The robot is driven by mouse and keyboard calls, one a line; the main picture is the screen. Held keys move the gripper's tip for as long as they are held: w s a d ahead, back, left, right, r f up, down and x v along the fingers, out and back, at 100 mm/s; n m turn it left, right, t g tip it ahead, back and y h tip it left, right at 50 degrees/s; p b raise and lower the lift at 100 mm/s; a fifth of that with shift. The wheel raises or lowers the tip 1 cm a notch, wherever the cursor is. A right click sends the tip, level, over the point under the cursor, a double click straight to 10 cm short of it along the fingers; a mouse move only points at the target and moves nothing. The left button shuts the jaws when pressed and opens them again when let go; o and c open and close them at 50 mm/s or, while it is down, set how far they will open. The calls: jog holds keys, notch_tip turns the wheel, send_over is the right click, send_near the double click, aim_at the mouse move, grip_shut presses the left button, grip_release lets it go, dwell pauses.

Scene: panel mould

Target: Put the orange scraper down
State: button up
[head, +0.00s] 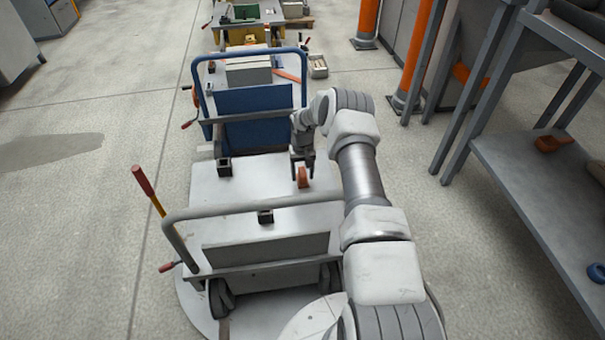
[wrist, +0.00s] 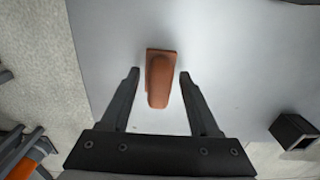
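The orange scraper (wrist: 160,82) is on the pale top of a cart (wrist: 235,60), seen in the wrist view between the two fingers of my gripper (wrist: 159,73). A visible gap separates it from each finger. My gripper is open and holds nothing. In the head view, my gripper (head: 302,172) points down over the cart's light top (head: 235,190). The scraper (head: 302,178) shows there between the fingertips. I cannot tell the exact height of the fingertips above the top.
A small dark square holder (wrist: 292,131) is at the right in the wrist view. Similar dark holders (head: 225,166) sit on the cart. A grey handrail (head: 255,209) crosses the near end, and a blue-railed cart (head: 255,100) stands behind. A grey shelf (head: 540,190) is at right.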

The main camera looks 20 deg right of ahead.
notch_tip(320, 180, up, 12)
jog(key=r+p, duration=0.1)
jog(key=p, duration=0.3)
notch_tip(320, 180, up, 17)
jog(key=n+t, duration=0.1)
send_over(302, 172)
jog(key=s+a, duration=0.2)
jog(key=a, duration=0.2)
jog(key=s+a+r+t+h, duration=0.1)
jog(key=s+a+r, duration=0.1)
jog(key=s+r, duration=0.35)
jog(key=s+a+r+t, duration=0.1)
jog(key=s+r, duration=0.2)
jog(key=r, duration=0.6)
jog(key=s+a+r, duration=0.3)
jog(key=s+r, duration=0.4)
jog(key=s, duration=0.5)
jog(key=s+a+n+t+y, duration=0.1)
jog(key=s+a+t, duration=0.1)
jog(key=s, duration=1.3)
jog(key=shift+s+a+t, duration=0.25)
jog(key=shift+a+t, duration=0.05)
jog(key=shift+a, duration=0.05)
